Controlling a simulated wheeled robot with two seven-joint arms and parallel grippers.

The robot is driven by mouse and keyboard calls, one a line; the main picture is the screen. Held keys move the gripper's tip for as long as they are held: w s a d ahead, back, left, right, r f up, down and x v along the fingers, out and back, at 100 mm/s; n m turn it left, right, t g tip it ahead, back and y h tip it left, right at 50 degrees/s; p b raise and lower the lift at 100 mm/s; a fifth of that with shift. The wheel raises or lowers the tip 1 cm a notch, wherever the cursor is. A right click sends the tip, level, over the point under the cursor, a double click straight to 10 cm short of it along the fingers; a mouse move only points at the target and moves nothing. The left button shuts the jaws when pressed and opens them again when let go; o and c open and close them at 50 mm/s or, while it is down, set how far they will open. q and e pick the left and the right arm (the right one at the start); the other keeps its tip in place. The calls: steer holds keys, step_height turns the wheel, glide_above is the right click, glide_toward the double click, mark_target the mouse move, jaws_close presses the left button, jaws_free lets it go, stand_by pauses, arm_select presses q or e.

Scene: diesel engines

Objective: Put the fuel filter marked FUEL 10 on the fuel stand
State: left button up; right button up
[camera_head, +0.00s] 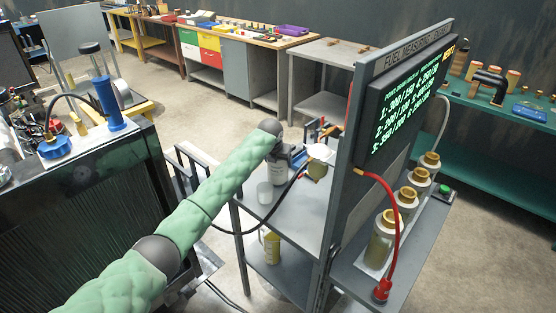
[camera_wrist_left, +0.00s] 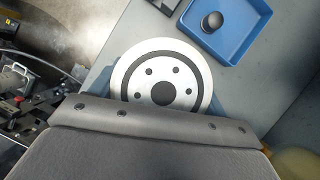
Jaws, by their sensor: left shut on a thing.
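My left gripper (camera_head: 282,162) points down over the grey shelf of the stand (camera_head: 300,205), behind the screen panel. It is shut on a pale round filter (camera_head: 277,175). In the left wrist view the filter (camera_wrist_left: 162,93) shows end-on as a silver disc with a centre hole and a ring of small holes, between blue-grey fingers. Its marking cannot be read. The stand's panel (camera_head: 400,105) is headed FUEL MEASURING, with green text. A white cup-like object (camera_head: 265,193) is on the shelf just below the filter. My right gripper is not in view.
A blue tray (camera_wrist_left: 228,30) with a dark round knob lies beside the filter. A brass-coloured part (camera_head: 317,170) sits near the panel. A dark hose crosses the shelf edge. A yellow jug (camera_head: 270,245) stands on the lower shelf. An engine (camera_head: 80,180) is at left.

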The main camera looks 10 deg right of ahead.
arm_select(q)
steer(key=o, duration=1.2)
steer(key=shift+r, duration=0.1)
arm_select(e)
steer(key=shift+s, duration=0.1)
arm_select(q)
steer(key=shift+s+a+r, duration=0.1)
steer(key=shift+r, duration=0.1)
steer(key=shift+b+v, duration=0.65)
steer(key=shift+v, duration=0.4)
steer(key=shift+b+v, duration=1.25)
steer(key=shift+v, duration=3.45)
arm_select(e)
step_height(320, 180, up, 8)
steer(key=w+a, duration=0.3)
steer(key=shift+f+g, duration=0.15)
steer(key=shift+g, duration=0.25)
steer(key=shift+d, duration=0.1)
